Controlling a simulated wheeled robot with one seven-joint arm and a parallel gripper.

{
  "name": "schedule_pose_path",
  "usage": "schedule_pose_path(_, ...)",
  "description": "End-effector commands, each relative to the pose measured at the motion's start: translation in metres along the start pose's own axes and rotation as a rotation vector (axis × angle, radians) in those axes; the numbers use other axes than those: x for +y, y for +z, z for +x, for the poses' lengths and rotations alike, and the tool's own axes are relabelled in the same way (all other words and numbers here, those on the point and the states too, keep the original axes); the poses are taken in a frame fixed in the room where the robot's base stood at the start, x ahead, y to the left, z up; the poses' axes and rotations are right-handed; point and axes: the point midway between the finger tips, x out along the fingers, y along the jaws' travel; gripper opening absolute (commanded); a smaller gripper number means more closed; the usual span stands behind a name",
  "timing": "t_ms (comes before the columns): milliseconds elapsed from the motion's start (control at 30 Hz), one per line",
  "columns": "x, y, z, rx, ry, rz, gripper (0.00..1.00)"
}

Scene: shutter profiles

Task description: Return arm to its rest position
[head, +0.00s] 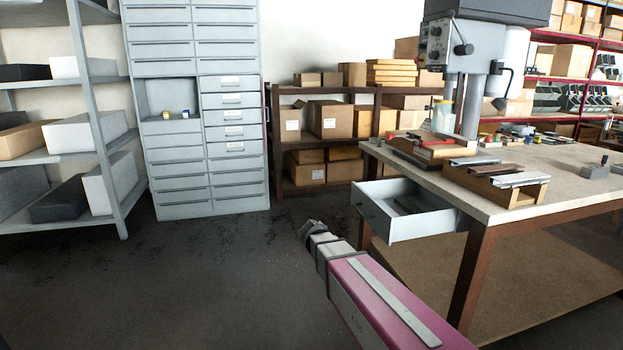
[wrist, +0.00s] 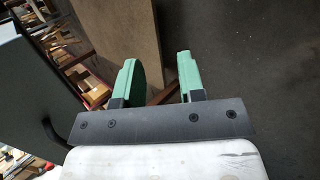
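My arm (head: 375,300), with a magenta link and a grey joint at its far end, reaches up from the lower right in the head view. It stands over the floor in front of the workbench. My gripper (wrist: 157,75) shows in the wrist view with two green fingers well apart and nothing between them. In the head view I cannot make out the fingers.
A workbench (head: 560,165) with profile racks and a drill press stands at right. Its grey drawer (head: 405,222) is pulled out, near my arm. A grey drawer cabinet (head: 235,160) and shelving (head: 105,150) stand at left. The floor (head: 230,290) between is clear.

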Motion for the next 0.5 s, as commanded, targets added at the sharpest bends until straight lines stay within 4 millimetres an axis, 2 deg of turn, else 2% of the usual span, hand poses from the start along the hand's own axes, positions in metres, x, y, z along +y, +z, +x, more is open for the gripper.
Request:
schedule_pose_path(33, 0.000, 0.027, 0.021, -0.008, -0.078, 0.011, 0.36)
schedule_pose_path(200, -0.012, 0.081, 0.067, -0.004, -0.351, 0.078, 0.36)
schedule_pose_path(333, -0.021, 0.115, 0.086, 0.012, -0.532, 0.153, 0.36)
schedule_pose_path(500, -0.027, 0.139, 0.096, 0.033, -0.682, 0.235, 0.36)
